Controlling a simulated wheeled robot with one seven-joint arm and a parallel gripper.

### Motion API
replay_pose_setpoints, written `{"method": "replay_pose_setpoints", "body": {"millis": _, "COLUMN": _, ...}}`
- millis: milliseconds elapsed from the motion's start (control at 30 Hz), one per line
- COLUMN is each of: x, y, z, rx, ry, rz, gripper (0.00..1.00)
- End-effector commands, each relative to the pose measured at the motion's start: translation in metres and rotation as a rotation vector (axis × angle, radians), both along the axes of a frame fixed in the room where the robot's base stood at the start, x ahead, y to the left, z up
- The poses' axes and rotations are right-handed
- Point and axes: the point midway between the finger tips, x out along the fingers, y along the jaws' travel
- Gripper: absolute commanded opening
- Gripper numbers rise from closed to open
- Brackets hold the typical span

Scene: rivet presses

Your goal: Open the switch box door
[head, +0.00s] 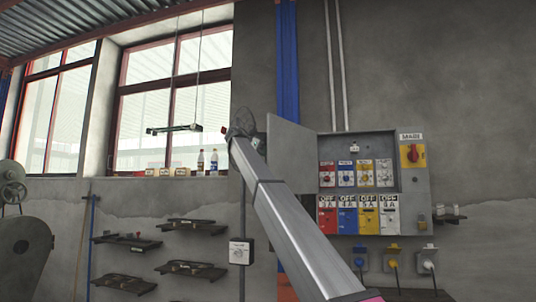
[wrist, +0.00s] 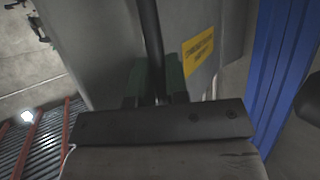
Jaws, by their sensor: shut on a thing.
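The grey switch box (head: 408,178) hangs on the wall in the head view. Its door (head: 290,148) stands swung open to the left, and rows of coloured switches (head: 356,174) show inside. My gripper (head: 243,122) is at the door's outer left edge. In the wrist view my gripper (wrist: 157,80) has its green fingers on both sides of a dark upright bar, seemingly the door handle (wrist: 151,40), and is shut on it. The grey door panel (wrist: 214,22) with a yellow label (wrist: 199,50) is behind the fingers. My arm hides part of the door's lower left.
A red rotary main switch (head: 413,154) is at the box's right. A window sill with bottles (head: 213,162) and wall shelves (head: 190,225) lie to the left. Plug sockets (head: 394,262) sit below the box.

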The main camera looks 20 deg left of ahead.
Motion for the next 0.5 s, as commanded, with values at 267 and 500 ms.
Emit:
{"method": "replay_pose_setpoints", "body": {"millis": 267, "x": 0.0013, "y": -0.0012, "z": 0.0000, "rx": -0.003, "ry": 0.001, "rz": 0.000, "gripper": 0.38}}
{"method": "replay_pose_setpoints", "body": {"millis": 500, "x": 0.0008, "y": -0.0007, "z": 0.0000, "rx": -0.001, "ry": 0.000, "rz": 0.000, "gripper": 0.39}}
